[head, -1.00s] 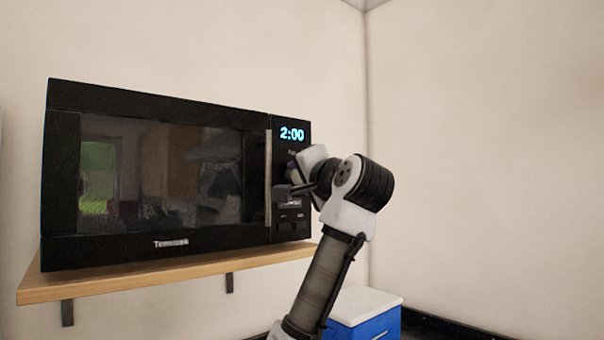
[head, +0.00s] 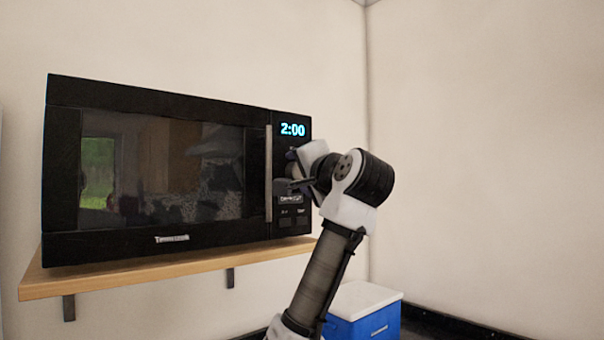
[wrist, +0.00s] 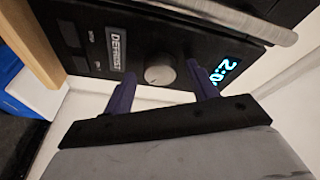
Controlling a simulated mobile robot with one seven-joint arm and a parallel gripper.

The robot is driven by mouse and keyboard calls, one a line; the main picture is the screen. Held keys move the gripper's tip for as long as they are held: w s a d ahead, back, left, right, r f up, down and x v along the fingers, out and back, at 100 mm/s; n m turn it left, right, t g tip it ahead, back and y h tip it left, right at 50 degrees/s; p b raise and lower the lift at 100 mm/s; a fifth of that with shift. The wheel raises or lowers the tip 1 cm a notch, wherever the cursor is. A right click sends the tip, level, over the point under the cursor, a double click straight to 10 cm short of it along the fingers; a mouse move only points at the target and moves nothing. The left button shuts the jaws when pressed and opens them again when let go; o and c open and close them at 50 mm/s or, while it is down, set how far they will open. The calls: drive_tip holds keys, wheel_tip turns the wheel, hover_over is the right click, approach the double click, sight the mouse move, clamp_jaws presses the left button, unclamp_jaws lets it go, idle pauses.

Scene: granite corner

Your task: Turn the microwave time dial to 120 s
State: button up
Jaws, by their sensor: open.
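The black microwave (head: 160,175) sits on a wooden shelf, its display (head: 293,130) reading 2:00. In the wrist view, the round grey time dial (wrist: 158,75) is on the control panel, between the display (wrist: 224,73) and the DEFROST label (wrist: 117,52). My gripper (wrist: 160,69) is open, with one dark finger on each side of the dial and a visible gap to each. Whether the fingertips reach the dial's depth is unclear. In the head view, my gripper (head: 293,168) is at the panel and hides the dial.
A silver door handle (head: 268,174) runs upright just left of the panel. The wooden shelf (head: 150,275) projects below the microwave. A blue cooler with a white lid (head: 362,318) stands lower right. The space right of my arm is clear to the wall.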

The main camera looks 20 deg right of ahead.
drive_tip(key=s+b, duration=0.4)
drive_tip(key=s, duration=0.9)
drive_tip(key=shift+s+d+f, duration=0.4)
drive_tip(key=shift+f, duration=0.05)
